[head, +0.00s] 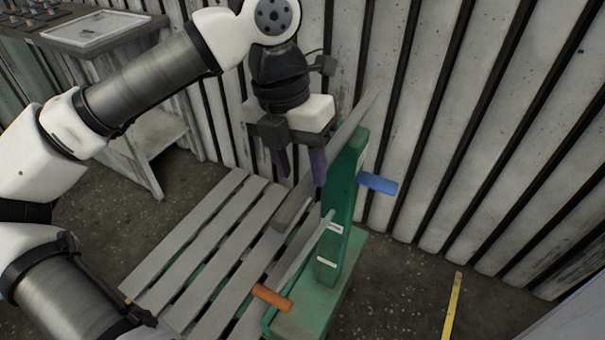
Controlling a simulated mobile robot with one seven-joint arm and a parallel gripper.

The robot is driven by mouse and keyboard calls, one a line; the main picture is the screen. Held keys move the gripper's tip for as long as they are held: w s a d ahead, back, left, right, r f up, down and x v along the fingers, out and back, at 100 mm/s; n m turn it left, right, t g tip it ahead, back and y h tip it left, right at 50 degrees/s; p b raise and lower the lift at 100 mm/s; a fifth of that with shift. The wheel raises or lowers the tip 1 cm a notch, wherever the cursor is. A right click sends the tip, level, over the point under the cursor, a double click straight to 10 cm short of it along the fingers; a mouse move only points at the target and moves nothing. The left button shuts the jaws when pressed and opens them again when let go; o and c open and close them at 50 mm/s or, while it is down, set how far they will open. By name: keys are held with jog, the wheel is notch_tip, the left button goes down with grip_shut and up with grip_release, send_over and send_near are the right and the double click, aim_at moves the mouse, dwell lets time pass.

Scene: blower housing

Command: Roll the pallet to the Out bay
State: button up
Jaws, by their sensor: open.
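A grey slatted pallet (205,240) lies low over the floor in the middle of the head view. A green upright post (344,205) with small white labels stands at its right side on a green base (312,312). A blue handle (377,183) sticks out to the right of the post, and an orange handle (272,298) sits low at its left. Grey bars (298,205) slant beside the post. My gripper (300,178) points down with its dark fingers apart, above the pallet and just left of the post. I see no label that reads Out.
A corrugated metal wall (455,120) runs along the back. A grey bench (105,35) with a lower shelf stands at the upper left. A yellow strip (452,307) marks the floor at the right, where the dark floor is mostly clear.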

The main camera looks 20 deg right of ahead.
jog(key=shift+s+d+f, duration=0.1)
jog(key=shift+f, duration=0.55)
jog(key=shift+s+d+f, duration=0.1)
jog(key=shift+f, duration=0.5)
grip_shut()
